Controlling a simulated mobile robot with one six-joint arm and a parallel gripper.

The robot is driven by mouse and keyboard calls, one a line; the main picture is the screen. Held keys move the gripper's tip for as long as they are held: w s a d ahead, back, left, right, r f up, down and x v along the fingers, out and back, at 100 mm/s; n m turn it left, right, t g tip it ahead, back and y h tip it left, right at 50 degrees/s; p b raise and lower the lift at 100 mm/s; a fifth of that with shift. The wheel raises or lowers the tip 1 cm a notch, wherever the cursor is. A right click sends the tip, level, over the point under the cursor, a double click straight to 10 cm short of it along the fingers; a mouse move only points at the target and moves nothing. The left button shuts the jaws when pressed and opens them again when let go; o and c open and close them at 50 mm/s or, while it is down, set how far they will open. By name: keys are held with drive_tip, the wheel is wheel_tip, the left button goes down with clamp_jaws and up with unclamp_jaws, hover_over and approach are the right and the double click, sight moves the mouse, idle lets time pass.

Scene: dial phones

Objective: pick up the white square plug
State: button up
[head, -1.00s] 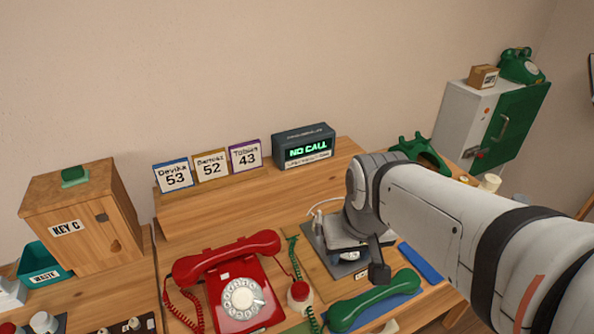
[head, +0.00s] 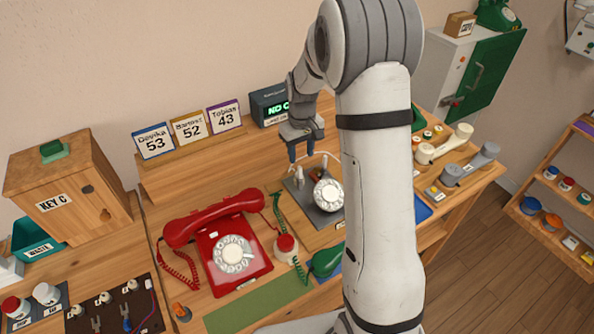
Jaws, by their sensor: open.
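My gripper (head: 306,155) points down with its dark fingers apart, above the back of a grey plate (head: 327,217) on the wooden desk. Small pale upright pieces (head: 299,175) and a thin white cord sit just below the fingers. They are too small to tell whether one is the white square plug. The plate also bears a white round dial (head: 328,195). Small white pieces (head: 105,298) also lie on a dark board at the lower left, their shape unclear. Nothing shows held between the fingers.
A red phone (head: 232,255) and a red-and-white piece (head: 286,246) stand left of the plate. A green handset (head: 325,262) lies in front, partly behind my arm. Name cards (head: 188,128) and a display box (head: 270,106) stand behind. My arm hides the desk's middle right.

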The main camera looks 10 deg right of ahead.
drive_tip(key=shift+w+f, duration=0.35)
drive_tip(key=shift+f, duration=0.5)
wheel_tip(320, 180, down, 7)
drive_tip(key=shift+a+f+p, duration=0.1)
drive_tip(key=shift+a+p, duration=0.05)
drive_tip(key=shift+p, duration=0.75)
clamp_jaws()
